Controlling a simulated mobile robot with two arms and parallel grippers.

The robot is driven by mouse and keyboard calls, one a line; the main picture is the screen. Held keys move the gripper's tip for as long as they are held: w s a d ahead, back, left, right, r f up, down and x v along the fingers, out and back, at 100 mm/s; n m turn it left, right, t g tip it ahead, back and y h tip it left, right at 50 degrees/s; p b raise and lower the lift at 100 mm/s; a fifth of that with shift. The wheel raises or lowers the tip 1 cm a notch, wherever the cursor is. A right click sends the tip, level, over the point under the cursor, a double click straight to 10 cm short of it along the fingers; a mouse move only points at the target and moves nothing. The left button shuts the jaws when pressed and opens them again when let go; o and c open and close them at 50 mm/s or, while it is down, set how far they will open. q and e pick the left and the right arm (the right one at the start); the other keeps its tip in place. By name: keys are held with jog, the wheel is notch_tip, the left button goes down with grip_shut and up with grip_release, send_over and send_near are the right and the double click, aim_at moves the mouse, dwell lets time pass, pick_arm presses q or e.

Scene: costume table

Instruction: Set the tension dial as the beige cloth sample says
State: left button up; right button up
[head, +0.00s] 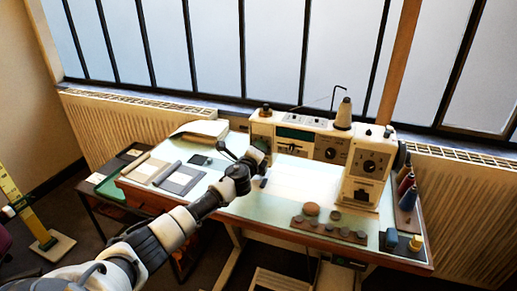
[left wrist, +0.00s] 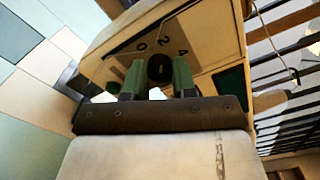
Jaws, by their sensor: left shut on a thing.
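The cream sewing machine (head: 295,135) stands at the back of the table. My left gripper (head: 257,156) is at its left end and hides the tension dial in the head view. In the left wrist view, the green fingers of my left gripper (left wrist: 158,80) stand on either side of the dark round tension dial (left wrist: 160,67) and are shut on it. A beige cloth sample (head: 151,169) lies at the table's left, beside a grey one (head: 180,180). Any marking on it is too small to read. My right gripper is out of view.
Two other dials (head: 330,153) (head: 369,166) sit on the machine's front. A brown rack (head: 328,230) with several round pieces lies at the table's front edge. Thread spools (head: 406,190) stand at the right. The pale table (head: 240,205) is clear near the front left.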

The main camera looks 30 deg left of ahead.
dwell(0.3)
pick_arm(q)
jog(key=o, duration=0.9)
jog(key=v, duration=1.1)
jog(key=shift+a+f, duration=0.1)
